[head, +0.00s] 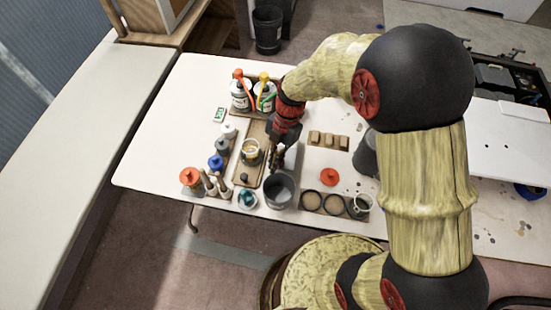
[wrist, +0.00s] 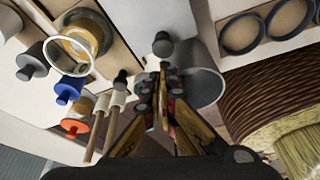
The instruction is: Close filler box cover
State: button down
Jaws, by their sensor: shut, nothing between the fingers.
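A wooden box or tray (head: 255,138) stands on the white table, with a clear jar holding yellowish stuff (head: 250,151) at its middle. The jar's pale rim also shows in the wrist view (wrist: 72,60). A small dark knob (head: 244,178) sits near the tray's front end. I cannot tell for sure which part is the filler box cover. My gripper (head: 274,168) points down just right of the tray, close to a grey bucket (head: 279,203). In the wrist view my gripper (wrist: 164,72) is shut and empty, its tips overlapping the bucket and below a grey knob (wrist: 163,44).
Coloured knobbed pieces, including a blue one (head: 215,162) and an orange one (head: 190,177), stand left of the tray. Two cans (head: 240,101) stand behind. Wooden blocks (head: 328,141), a red piece (head: 330,177) and dark rings (head: 312,201) lie to the right. The table's left end is clear.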

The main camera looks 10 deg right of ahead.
send_over(280, 147)
jog(key=shift+s, duration=0.1)
jog(key=shift+a, duration=0.1)
dwell(0.4)
jog(key=shift+r, duration=0.15)
